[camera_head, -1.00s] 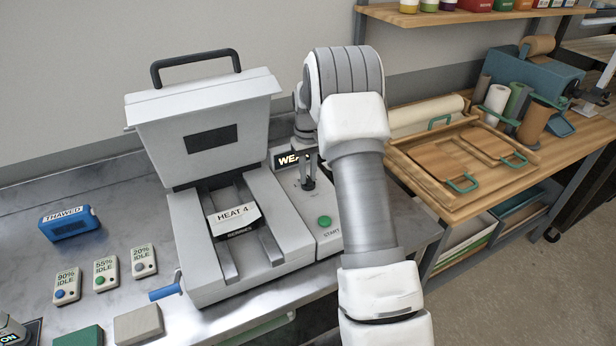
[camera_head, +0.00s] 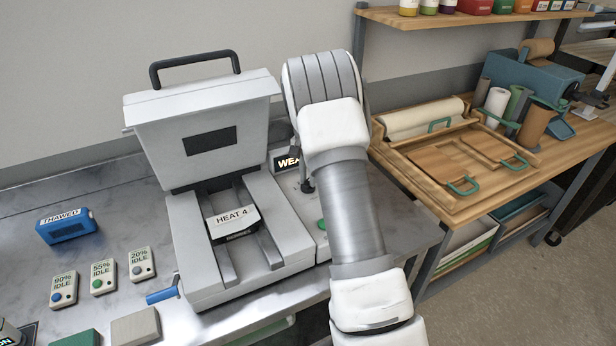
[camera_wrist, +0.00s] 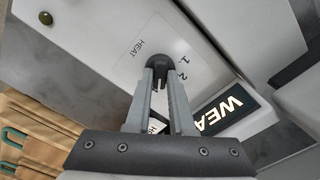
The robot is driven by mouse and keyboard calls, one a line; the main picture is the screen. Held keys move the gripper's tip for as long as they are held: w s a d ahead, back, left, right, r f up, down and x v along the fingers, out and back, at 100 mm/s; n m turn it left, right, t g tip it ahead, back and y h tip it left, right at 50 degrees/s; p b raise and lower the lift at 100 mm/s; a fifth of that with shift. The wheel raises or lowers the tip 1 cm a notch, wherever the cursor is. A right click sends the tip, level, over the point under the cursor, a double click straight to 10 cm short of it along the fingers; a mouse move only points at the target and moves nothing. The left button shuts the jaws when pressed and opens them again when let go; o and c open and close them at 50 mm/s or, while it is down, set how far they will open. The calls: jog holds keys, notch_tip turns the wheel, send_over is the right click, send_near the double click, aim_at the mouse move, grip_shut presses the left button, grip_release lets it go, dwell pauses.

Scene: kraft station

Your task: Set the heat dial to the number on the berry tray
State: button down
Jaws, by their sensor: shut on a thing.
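The berry tray (camera_head: 240,236) sits in the channel of the grey sealing machine (camera_head: 185,222), and its raised label (camera_head: 232,217) reads HEAT 4. In the wrist view my gripper (camera_wrist: 160,84) is shut on the black heat dial (camera_wrist: 160,66), with a finger on each side of its knob. The white scale (camera_wrist: 150,50) around the dial shows HEAT and the numbers 1 and 2. Other numbers and the dial's exact setting are hidden behind the fingers. In the head view my arm covers most of the dial panel.
A lit display (camera_head: 287,161), partly hidden, reads "WEA". A green START button (camera_head: 322,224) is half covered by my arm. The machine's lid is raised, its blue-handled lever (camera_head: 162,294) at front left. Tagged blocks (camera_head: 103,277) and a blue THAWED box (camera_head: 66,226) stand left.

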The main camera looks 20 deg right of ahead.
jog(key=shift+m, duration=0.6)
jog(key=c, duration=0.8)
grip_release()
jog(key=shift+r, duration=0.1)
notch_tip(320, 180, up, 17)
jog(key=shift+r, duration=0.1)
